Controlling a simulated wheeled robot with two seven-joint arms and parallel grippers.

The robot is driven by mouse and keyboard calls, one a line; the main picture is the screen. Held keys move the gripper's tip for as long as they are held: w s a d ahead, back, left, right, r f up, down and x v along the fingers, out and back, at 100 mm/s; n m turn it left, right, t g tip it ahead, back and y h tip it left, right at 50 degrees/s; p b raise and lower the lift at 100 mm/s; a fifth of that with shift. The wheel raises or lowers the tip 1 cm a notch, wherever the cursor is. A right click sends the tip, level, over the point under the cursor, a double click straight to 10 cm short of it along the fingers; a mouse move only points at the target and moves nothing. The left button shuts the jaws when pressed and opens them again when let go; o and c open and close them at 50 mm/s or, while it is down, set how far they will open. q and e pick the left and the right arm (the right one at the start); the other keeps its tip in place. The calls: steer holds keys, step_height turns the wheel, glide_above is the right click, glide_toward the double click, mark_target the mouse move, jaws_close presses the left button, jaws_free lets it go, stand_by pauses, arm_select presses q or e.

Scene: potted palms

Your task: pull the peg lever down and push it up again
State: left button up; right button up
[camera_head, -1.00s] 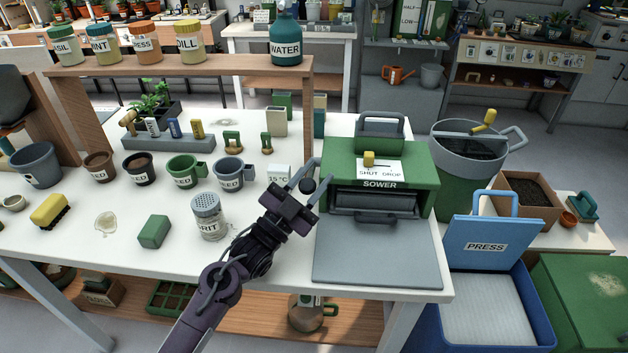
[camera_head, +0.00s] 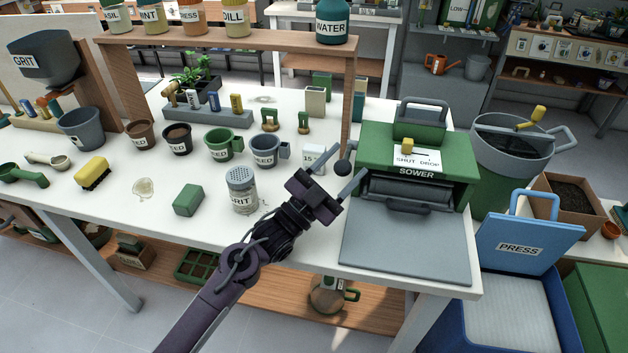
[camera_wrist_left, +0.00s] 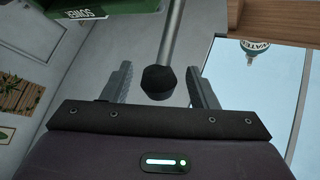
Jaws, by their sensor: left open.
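The lever is a thin grey rod with a black knob (camera_head: 342,167) at the left side of the green sower (camera_head: 430,152). In the left wrist view the knob (camera_wrist_left: 158,82) hangs at the end of the rod (camera_wrist_left: 172,38), between my two fingers, with a gap on each side. My left gripper (camera_head: 348,164) is open around the knob; it also shows in the left wrist view (camera_wrist_left: 160,75). A finger partly hides the rod in the head view. My right gripper is out of view.
A yellow peg (camera_head: 407,146) stands on the sower's SHUT/DROP plate. The grey tray (camera_head: 405,248) in front of the sower is empty. A GRIT shaker (camera_head: 242,190) and a green block (camera_head: 188,200) stand left of my arm. A wooden shelf (camera_head: 230,40) spans behind.

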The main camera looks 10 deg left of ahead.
arm_select(q)
steer(key=s+a, duration=0.7)
steer(key=s, duration=0.1)
steer(key=shift+s+b, duration=0.3)
steer(key=shift+b, duration=0.05)
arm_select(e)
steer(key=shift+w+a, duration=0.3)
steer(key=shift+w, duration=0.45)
arm_select(q)
steer(key=shift+r, duration=0.1)
